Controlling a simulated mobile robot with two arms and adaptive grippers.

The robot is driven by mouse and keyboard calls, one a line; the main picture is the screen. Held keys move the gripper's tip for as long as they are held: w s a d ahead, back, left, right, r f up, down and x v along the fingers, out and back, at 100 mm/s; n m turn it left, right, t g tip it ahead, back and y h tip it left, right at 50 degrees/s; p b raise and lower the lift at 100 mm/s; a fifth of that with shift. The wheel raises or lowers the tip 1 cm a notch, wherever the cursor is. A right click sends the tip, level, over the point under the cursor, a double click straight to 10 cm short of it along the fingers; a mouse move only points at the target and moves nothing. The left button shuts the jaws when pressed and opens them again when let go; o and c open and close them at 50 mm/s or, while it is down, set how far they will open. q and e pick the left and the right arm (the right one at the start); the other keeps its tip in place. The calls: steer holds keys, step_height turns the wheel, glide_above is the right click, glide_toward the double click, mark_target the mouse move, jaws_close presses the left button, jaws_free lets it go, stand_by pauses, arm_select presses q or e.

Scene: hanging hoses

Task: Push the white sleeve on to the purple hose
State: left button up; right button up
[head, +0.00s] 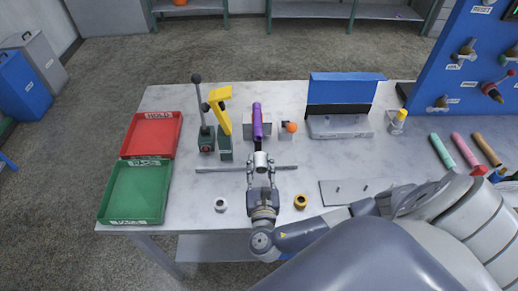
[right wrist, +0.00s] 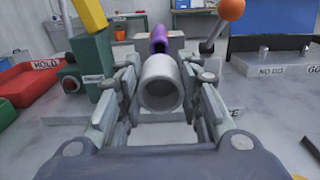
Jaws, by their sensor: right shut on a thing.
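The purple hose (head: 257,122) rises from a grey block at the back middle of the table, with a dark length at its near end. It shows in the right wrist view (right wrist: 159,42) behind the sleeve. The white sleeve (head: 261,159) is a short open tube in line with the hose, on its near side. My right gripper (head: 261,167) is shut on the white sleeve, which shows between its fingers in the right wrist view (right wrist: 160,84). The sleeve hides the hose's near end there, so I cannot tell whether they touch. My left gripper is not in view.
Red (head: 178,137) and green (head: 161,194) trays lie left. White (head: 220,204) and yellow (head: 300,201) rings flank my gripper.

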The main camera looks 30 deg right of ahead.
mark_target(260, 159)
steer(key=shift+s+a+r, duration=0.15)
steer(key=shift+s+r, duration=0.05)
steer(key=shift+s+a+r, duration=0.25)
steer(key=shift+s, duration=0.1)
steer(key=shift+w+p, duration=0.1)
steer(key=shift+p, duration=0.25)
steer(key=shift+b+x, duration=0.3)
steer(key=shift+x, duration=1.95)
steer(key=shift+w+d+f, duration=0.1)
steer(key=shift+w+d, duration=0.25)
steer(key=shift+w, duration=0.05)
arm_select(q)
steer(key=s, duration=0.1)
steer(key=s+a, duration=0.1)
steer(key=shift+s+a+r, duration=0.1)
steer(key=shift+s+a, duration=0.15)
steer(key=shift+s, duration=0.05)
arm_select(e)
steer(key=shift+w+d, duration=0.15)
steer(key=shift+w, duration=0.1)
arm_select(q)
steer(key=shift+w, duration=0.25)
